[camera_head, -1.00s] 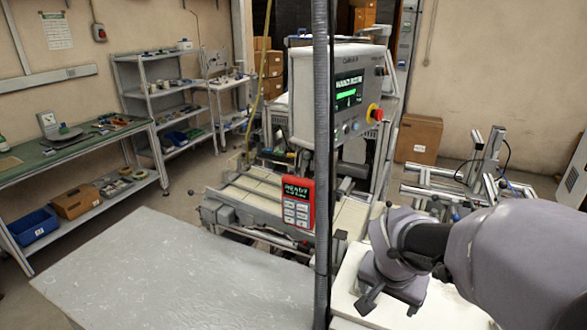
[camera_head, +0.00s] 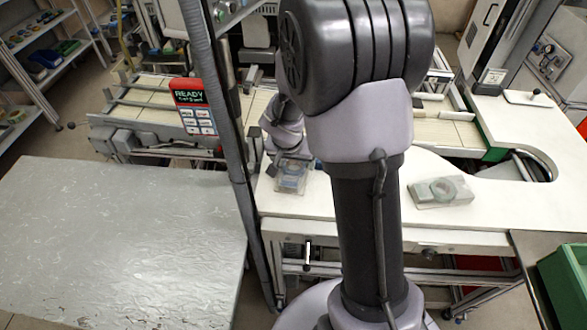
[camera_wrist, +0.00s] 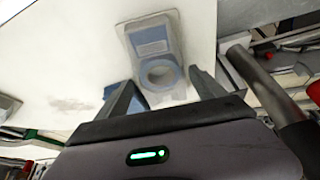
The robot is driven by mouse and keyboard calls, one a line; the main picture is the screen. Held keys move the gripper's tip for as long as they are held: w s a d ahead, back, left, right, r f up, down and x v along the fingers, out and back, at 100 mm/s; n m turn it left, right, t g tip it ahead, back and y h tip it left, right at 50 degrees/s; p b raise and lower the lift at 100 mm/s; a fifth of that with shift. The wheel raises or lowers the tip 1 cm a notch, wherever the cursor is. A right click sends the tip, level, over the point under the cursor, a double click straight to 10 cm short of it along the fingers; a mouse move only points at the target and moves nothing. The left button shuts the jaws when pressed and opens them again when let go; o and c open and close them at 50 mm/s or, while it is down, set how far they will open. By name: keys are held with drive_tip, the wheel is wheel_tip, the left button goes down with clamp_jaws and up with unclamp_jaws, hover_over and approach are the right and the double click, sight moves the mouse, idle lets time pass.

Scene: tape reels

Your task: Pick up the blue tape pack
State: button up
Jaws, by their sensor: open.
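The blue tape pack (camera_head: 292,177) is a clear pack with a blue card, lying near the left end of the white worktop (camera_head: 330,205). In the wrist view the pack (camera_wrist: 152,38) lies ahead of my gripper (camera_wrist: 163,88), with its round tape roll toward me. My gripper is open, its two fingers on either side of the roll end; the pack is not gripped. In the head view my wrist is just behind the pack and my fingertips cannot be made out.
A second pack with a pale greenish roll (camera_head: 441,190) lies right of my arm on the worktop. A grey table (camera_head: 120,240) stands at left. A dark upright post (camera_head: 225,130) and a red READY panel (camera_head: 194,105) stand close by. A green bin (camera_head: 563,280) is at far right.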

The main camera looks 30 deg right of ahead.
drive_tip(key=x, duration=0.2)
drive_tip(key=shift+w+d+f, duration=0.1)
drive_tip(key=shift+w+f, duration=0.05)
drive_tip(key=shift+f, duration=0.2)
drive_tip(key=shift+r, duration=0.1)
drive_tip(key=c, duration=1.2)
